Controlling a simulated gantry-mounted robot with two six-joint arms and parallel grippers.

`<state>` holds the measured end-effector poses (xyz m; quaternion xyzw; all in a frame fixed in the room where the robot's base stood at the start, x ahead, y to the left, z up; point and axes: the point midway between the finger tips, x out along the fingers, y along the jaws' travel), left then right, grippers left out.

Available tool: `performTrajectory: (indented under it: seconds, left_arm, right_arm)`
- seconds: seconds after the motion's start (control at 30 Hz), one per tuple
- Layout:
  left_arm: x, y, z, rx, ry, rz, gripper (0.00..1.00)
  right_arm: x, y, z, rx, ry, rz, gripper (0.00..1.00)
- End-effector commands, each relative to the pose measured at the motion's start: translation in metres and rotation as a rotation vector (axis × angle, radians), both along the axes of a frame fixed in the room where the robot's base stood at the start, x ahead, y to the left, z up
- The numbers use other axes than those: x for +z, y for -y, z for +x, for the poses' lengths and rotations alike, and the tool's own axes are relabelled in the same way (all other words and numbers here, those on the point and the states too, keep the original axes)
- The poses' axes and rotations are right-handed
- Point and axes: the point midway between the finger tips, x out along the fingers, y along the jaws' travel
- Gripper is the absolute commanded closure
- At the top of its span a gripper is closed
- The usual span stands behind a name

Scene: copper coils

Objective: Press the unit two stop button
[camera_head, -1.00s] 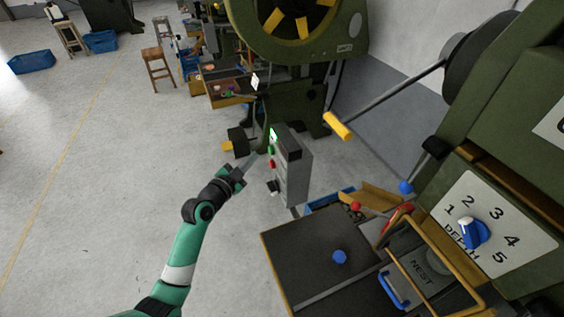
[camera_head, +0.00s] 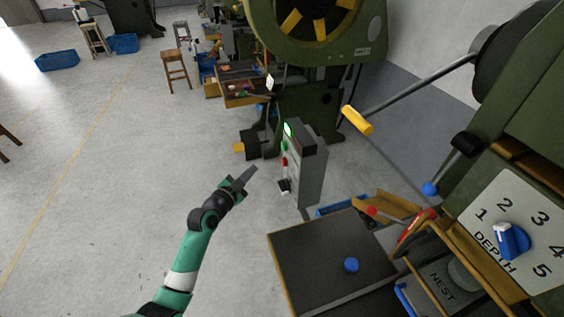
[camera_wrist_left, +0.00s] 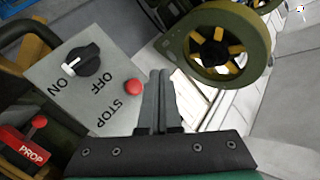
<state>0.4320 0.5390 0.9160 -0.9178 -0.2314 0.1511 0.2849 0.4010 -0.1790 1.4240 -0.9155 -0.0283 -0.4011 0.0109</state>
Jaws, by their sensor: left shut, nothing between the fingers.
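A grey control pedestal (camera_head: 313,178) stands in the middle of the head view. In the left wrist view, a red button (camera_wrist_left: 134,87) marked STOP sits on a grey plate (camera_wrist_left: 118,60) with an ON/OFF knob (camera_wrist_left: 84,62). The shut fingers (camera_wrist_left: 160,80) appear just right of it. I cannot tell which unit this plate belongs to. My right gripper is not in view.
A green press with a yellow-spoked flywheel (camera_head: 318,14) stands behind the pedestal. A dark table (camera_head: 310,253) and another press with a depth dial (camera_head: 511,240) are at right.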

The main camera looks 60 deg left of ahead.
Motion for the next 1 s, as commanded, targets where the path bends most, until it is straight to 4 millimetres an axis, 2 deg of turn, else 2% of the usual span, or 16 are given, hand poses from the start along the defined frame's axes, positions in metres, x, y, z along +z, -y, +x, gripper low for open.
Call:
performTrajectory:
  seconds: [0.2,0.4,0.6,1.0]
  left_arm:
    - [0.003,0.009,0.033,-0.004,-0.001,0.001,1.0]
    - [0.001,0.015,0.057,-0.003,0.0,0.002,1.0]
    - [0.001,0.018,0.066,-0.002,0.0,0.002,1.0]
    - [0.001,0.018,0.066,-0.002,0.0,0.001,1.0]
  right_arm:
    - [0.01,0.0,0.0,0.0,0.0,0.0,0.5]
    - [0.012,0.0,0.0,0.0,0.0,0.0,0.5]
    - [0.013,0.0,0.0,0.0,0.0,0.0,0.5]
    - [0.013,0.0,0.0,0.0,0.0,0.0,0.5]
